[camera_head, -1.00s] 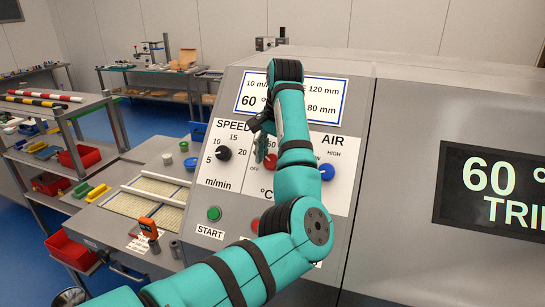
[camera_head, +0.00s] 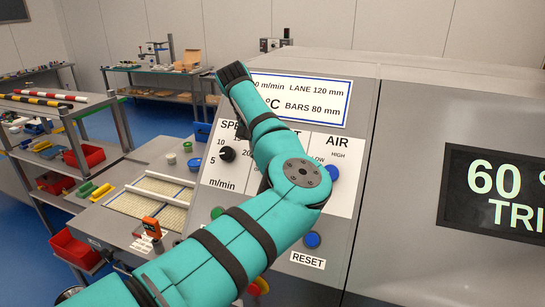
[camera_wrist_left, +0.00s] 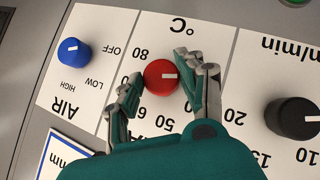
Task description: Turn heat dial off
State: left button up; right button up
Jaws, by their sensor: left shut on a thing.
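The red heat dial (camera_wrist_left: 161,77) with a white mark sits on the white °C panel in the left wrist view, where the picture is upside down. Its white mark points to the right there. My left gripper (camera_wrist_left: 160,70) is shut on the dial, one finger on each side of it. The finger on the right covers part of the scale, and 80, 60 and 50 show near the dial. In the head view my left arm hides the dial and most of the gripper. My right gripper is not in view.
The black speed dial (camera_head: 227,154) and blue air dial (camera_head: 332,173) flank the heat dial. A 60 ° display (camera_head: 510,195) is at right. Shelves with red bins stand left.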

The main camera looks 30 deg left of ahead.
pick_arm(q)
jog(key=shift+s+f+n+h, duration=0.1)
jog(key=shift+f+n+h, duration=0.2)
dwell(0.4)
jog(key=o, duration=1.1)
jog(key=shift+o, duration=0.2)
jog(key=shift+r, duration=0.15)
jog(key=v, duration=1.2)
jog(key=shift+s+d, duration=0.1)
jog(key=shift+d, duration=0.05)
